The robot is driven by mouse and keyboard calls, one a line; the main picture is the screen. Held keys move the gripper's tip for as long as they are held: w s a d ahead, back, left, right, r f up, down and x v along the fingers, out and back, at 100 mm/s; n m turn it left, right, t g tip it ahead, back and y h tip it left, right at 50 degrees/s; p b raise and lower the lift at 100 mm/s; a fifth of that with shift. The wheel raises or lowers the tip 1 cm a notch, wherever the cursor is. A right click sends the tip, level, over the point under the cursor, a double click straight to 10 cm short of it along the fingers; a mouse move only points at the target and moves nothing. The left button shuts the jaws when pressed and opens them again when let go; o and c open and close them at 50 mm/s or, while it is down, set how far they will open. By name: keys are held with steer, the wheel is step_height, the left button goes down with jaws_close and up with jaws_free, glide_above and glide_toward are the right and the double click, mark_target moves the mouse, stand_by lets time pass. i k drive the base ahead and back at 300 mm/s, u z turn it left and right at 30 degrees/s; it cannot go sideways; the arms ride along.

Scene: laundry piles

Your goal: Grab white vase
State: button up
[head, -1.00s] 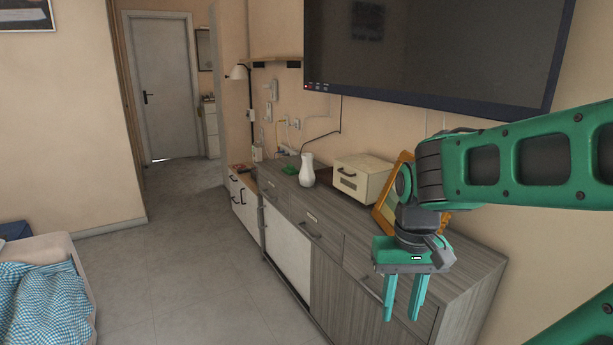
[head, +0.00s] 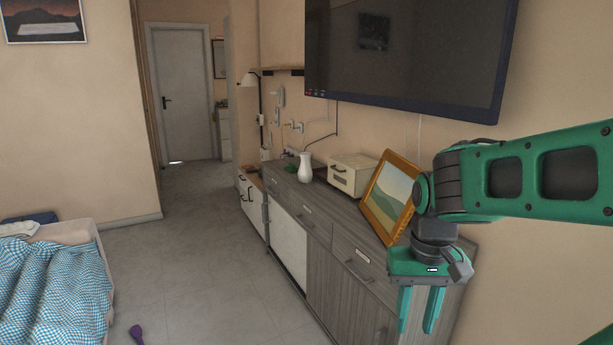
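The white vase (head: 305,167) stands upright on the grey wooden sideboard (head: 327,217), towards its far end, just left of a cream box. My gripper (head: 418,312) points down at the near end of the sideboard, well apart from the vase. Its two green fingers are spread with nothing visible between them. The vase is in plain view and nothing hides it.
A cream box (head: 349,178) and a framed picture (head: 391,197) stand on the sideboard between vase and gripper. A television (head: 408,52) hangs above. A bed with a checked blanket (head: 50,290) is at left. A purple object (head: 136,334) lies on clear floor.

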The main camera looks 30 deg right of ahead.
mark_target(305, 174)
steer(key=u, duration=0.3)
steer(key=i, duration=0.85)
steer(key=u, duration=0.45)
steer(key=i, duration=1.25)
steer(key=z, duration=0.75)
steer(key=i, duration=1.1)
steer(key=z, duration=0.8)
steer(key=i, duration=0.6)
steer(key=u, duration=0.05)
